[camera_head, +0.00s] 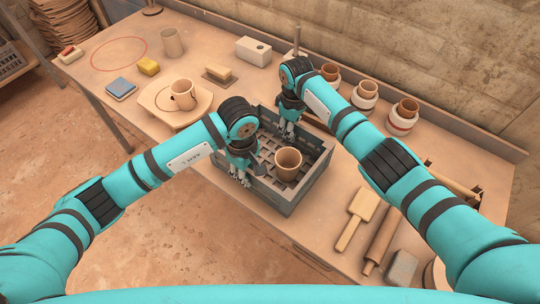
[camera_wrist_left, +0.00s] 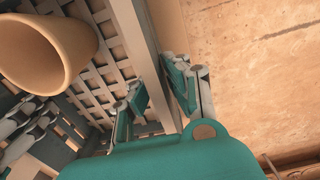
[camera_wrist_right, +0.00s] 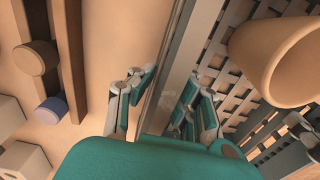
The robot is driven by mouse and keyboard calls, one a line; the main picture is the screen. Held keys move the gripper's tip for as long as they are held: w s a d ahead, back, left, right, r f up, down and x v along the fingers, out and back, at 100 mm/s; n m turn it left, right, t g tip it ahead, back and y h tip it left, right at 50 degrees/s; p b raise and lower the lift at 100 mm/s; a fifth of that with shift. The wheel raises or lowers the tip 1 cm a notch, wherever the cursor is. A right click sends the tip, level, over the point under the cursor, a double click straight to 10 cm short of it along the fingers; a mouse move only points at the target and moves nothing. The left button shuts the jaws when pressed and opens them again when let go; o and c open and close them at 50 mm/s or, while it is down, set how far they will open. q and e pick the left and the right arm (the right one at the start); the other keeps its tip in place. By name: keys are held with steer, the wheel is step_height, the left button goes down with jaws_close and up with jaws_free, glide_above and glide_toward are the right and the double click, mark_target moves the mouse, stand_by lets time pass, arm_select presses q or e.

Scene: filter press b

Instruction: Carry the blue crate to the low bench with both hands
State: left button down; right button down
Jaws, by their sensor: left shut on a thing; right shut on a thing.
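The blue crate (camera_head: 305,192) looks blue-grey, with a slatted floor and a tan clay cup (camera_head: 288,164) standing inside. It is at the near edge of the long worktable; whether it rests there or hangs just above I cannot tell. My left gripper (camera_head: 240,177) is shut on the crate's near-left wall, which passes between its fingers in the left wrist view (camera_wrist_left: 135,40). My right gripper (camera_head: 289,127) is shut on the opposite, far wall; the right wrist view shows that wall (camera_wrist_right: 180,50) between the fingers. I cannot identify the low bench in these views.
The worktable (camera_head: 215,62) carries a mug (camera_head: 183,95) on a board, a white block (camera_head: 253,51), several banded jars along the back wall, and a paddle (camera_head: 357,217) and rolling pin (camera_head: 382,240) right of the crate. Open floor (camera_head: 160,240) lies in front.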

arm_select(q)
steer(key=shift+r, duration=0.15)
arm_select(e)
steer(key=shift+r, duration=0.1)
